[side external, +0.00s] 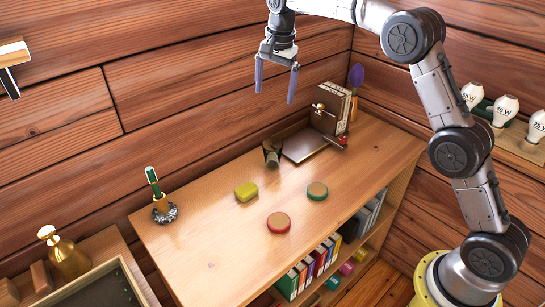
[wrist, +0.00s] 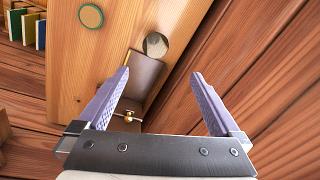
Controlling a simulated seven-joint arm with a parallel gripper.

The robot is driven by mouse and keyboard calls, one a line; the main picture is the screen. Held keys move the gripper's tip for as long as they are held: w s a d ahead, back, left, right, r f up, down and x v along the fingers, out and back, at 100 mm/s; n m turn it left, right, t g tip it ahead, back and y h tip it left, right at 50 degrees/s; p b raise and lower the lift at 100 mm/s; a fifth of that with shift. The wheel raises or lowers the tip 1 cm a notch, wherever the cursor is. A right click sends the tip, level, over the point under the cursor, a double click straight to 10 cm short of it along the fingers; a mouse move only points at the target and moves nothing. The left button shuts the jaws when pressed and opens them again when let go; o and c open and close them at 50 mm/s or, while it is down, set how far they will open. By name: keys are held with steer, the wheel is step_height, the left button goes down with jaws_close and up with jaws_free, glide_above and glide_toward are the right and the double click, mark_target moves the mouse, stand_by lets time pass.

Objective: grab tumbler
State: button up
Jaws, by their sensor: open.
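The tumbler appears to be the small dark, greyish cup (side external: 272,154) on the shelf top near the back wall, left of a grey flat panel. From above in the wrist view it shows as a round, shiny grey-brown shape (wrist: 156,45), beyond my fingertips. My gripper (side external: 275,88) is open and empty, with two purple fingers pointing down. It hangs well above the shelf top, over the tumbler's area and apart from it. In the wrist view my gripper (wrist: 160,75) has its fingers spread wide. The tumbler's exact shape is hard to make out.
A brown box (side external: 330,108) stands at the back right. The front left is clear.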

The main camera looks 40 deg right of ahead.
mark_target(272, 153)
steer(key=shift+g, duration=0.8)
steer(key=f, duration=0.5)
steer(key=w+f, duration=0.1)
steer(key=f, duration=1.1)
steer(key=shift+w+d+f, duration=0.2)
steer(key=shift+w, duration=0.1)
steer(key=shift+w+d+f, duration=0.1)
steer(key=shift+d+f, duration=0.05)
steer(key=shift+f, duration=1.3)
steer(key=shift+w+d+f, duration=0.1)
steer(key=shift+d+f, duration=0.05)
steer(key=shift+f, duration=1.3)
steer(key=c, duration=1.4)
steer(key=shift+r, duration=0.1)
